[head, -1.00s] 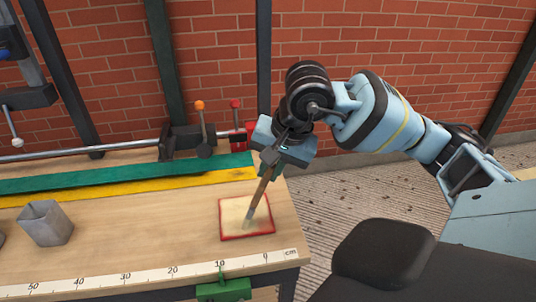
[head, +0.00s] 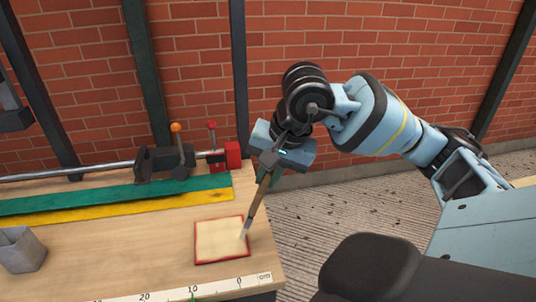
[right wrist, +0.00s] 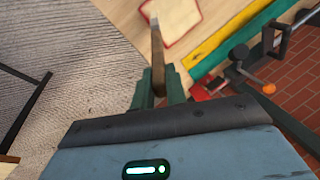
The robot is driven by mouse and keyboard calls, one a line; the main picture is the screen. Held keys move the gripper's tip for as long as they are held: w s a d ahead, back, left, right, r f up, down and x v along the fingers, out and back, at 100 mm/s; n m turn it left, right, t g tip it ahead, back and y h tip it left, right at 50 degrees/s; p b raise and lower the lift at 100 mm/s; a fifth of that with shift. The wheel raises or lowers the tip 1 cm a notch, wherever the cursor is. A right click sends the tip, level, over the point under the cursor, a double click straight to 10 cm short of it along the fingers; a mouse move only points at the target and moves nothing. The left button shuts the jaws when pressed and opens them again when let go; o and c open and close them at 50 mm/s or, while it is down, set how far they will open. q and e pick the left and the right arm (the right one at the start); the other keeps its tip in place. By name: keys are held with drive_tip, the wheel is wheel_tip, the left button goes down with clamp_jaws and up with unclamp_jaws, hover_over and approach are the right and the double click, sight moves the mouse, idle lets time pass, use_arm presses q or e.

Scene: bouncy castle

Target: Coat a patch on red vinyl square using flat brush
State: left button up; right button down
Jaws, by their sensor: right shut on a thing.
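The red vinyl square (head: 221,240) lies flat on the wooden workbench near its right end. A cream layer covers its middle and leaves a thin red border. My right gripper (head: 267,170) is shut on the handle of the flat brush (head: 256,205), above and to the right of the square. The brush slants down, with its pale bristle end at the square's right edge; I cannot tell if it touches. In the right wrist view, the brush (right wrist: 157,65) stands between the fingers and the square (right wrist: 180,18) is beyond its tip. My left gripper is out of view.
A grey cup (head: 22,250) stands on the bench (head: 120,245) at left. Green (head: 110,197) and yellow (head: 130,208) strips and a bar clamp (head: 165,160) lie along the back. A centimetre scale (head: 215,286) runs along the front. The bench ends just right of the square.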

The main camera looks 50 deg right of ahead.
drive_tip(key=v, duration=0.1)
drive_tip(key=p+v, duration=0.1)
drive_tip(key=shift+w+d+r, duration=0.1)
drive_tip(key=shift+w+r, duration=0.1)
drive_tip(key=shift+r, duration=0.25)
drive_tip(key=shift+w+r+p, duration=0.1)
drive_tip(key=shift+r+p, duration=0.5)
drive_tip(key=shift+r, duration=0.2)
